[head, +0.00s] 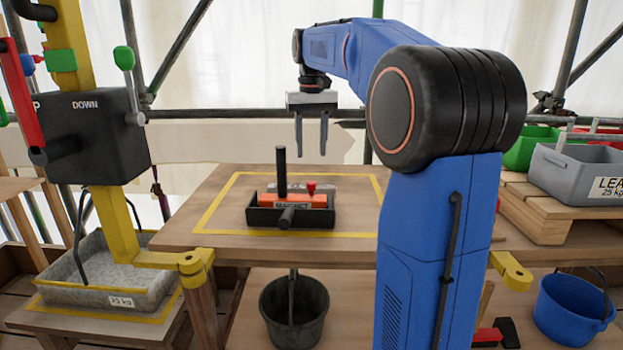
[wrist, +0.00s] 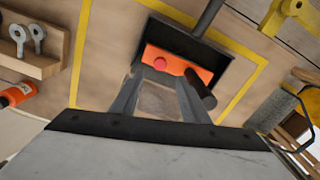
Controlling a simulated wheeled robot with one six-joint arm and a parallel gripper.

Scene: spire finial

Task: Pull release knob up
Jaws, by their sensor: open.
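The release knob (head: 311,187) is a small red knob on top of an orange block labelled MAGNET (head: 297,201). The block sits in a black tray (head: 262,216) on the wooden table. A black post (head: 281,172) stands up from the block, left of the knob in the head view. My gripper (head: 311,152) is open and empty, pointing down above the knob and apart from it. Its fingers also show in the wrist view (wrist: 160,88).
A yellow outline (head: 213,205) surrounds the tray on the table (head: 185,232). A black control box (head: 92,135) with levers stands at left. A grey crate (head: 577,168) stands at right. Below are a black bucket (head: 293,318) and a blue bucket (head: 574,312).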

